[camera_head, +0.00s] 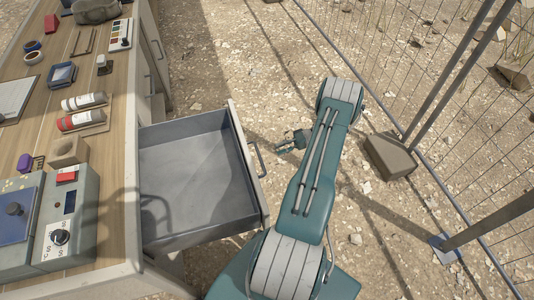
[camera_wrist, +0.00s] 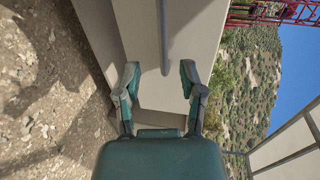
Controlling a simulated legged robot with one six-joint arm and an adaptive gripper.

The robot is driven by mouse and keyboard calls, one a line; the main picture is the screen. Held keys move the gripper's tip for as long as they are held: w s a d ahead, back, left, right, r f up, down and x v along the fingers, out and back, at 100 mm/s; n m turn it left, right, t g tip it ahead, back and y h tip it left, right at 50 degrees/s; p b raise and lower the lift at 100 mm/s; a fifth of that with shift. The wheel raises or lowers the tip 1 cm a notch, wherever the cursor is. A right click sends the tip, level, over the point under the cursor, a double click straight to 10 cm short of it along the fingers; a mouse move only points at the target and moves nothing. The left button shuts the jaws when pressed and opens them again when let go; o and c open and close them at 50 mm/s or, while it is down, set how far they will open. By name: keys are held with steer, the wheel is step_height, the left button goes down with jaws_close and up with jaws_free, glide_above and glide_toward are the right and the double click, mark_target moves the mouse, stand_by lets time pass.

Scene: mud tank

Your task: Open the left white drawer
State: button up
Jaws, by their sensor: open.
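The near white drawer (camera_head: 243,165) of the cabinet stands pulled far out. Its grey inside is empty, and its front carries a bar handle (camera_head: 257,160). My gripper (camera_head: 287,145) is to the right of this handle, apart from it, with part of it hidden behind my arm. In the wrist view, my open gripper (camera_wrist: 159,75) faces a white front panel (camera_wrist: 155,95). A grey bar handle (camera_wrist: 164,35) shows beyond the fingertips, between their lines, and nothing is held.
The bench top (camera_head: 112,165) holds bottles (camera_head: 83,101), tapes and a grey control box (camera_head: 66,225). Farther cabinet fronts (camera_head: 146,65) look shut. A wire fence (camera_head: 425,150) and a stone block (camera_head: 390,156) stand to the right. Gravel ground (camera_head: 225,70) is open beyond the drawer.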

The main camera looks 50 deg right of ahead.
steer(key=shift+v, duration=1.85)
steer(key=w+a+r+n+g+h, duration=0.2)
steer(key=w+a+r+g+h, duration=0.3)
steer(key=a+r, duration=0.65)
steer(key=w+a+r+n+g+h, duration=0.15)
steer(key=w+a+r+g, duration=0.4)
steer(key=r, duration=0.95)
steer(key=s+a+r+n+t+h, duration=0.1)
steer(key=s+a+r+t+h, duration=0.2)
steer(key=a, duration=0.8)
steer(key=s+a+r+n+t+h, duration=0.2)
steer(key=s+a+r+t+h, duration=0.1)
steer(key=s+a+r, duration=0.5)
steer(key=s+a+t, duration=0.1)
steer(key=s+a, duration=0.1)
steer(key=a, duration=0.1)
steer(key=shift+a+r, duration=0.3)
steer(key=shift+a, duration=0.1)
steer(key=shift+s+h, duration=0.25)
